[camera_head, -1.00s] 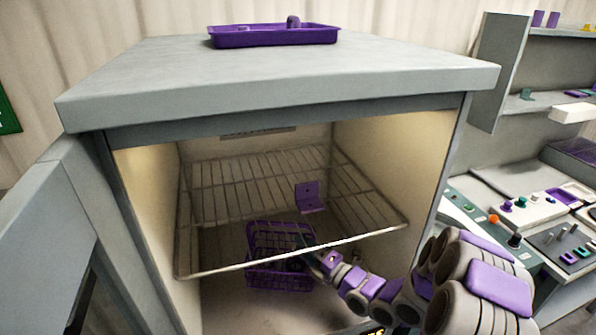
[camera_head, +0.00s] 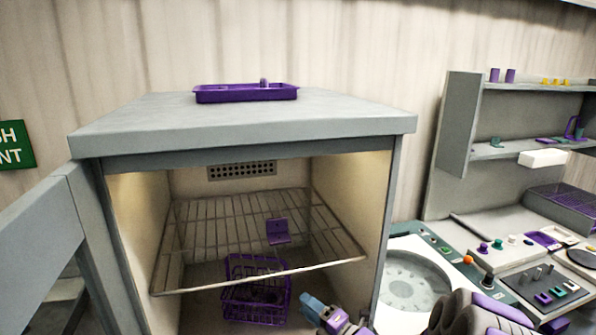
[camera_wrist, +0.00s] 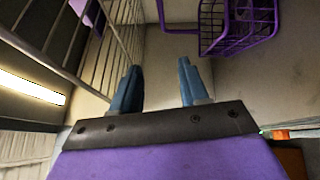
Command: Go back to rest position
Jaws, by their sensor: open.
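My gripper (camera_wrist: 158,88) is open, with nothing between its two blue fingers in the wrist view. In the head view my gripper (camera_head: 312,305) is at the front opening of the grey cabinet (camera_head: 398,150), low and to the right of the purple basket. The purple wire basket (camera_head: 232,300) stands on the cabinet floor under the wire shelf. It also shows in the wrist view (camera_wrist: 203,25), apart from the fingers. What lies inside the basket is too dark to tell.
The wire shelf (camera_head: 200,240) holds a purple bracket (camera_head: 277,231). The cabinet door (camera_head: 45,245) stands open at left. A purple tray (camera_head: 245,95) sits on top. At right are a round basin (camera_head: 408,280), a bench with small parts, and shelves (camera_head: 535,86).

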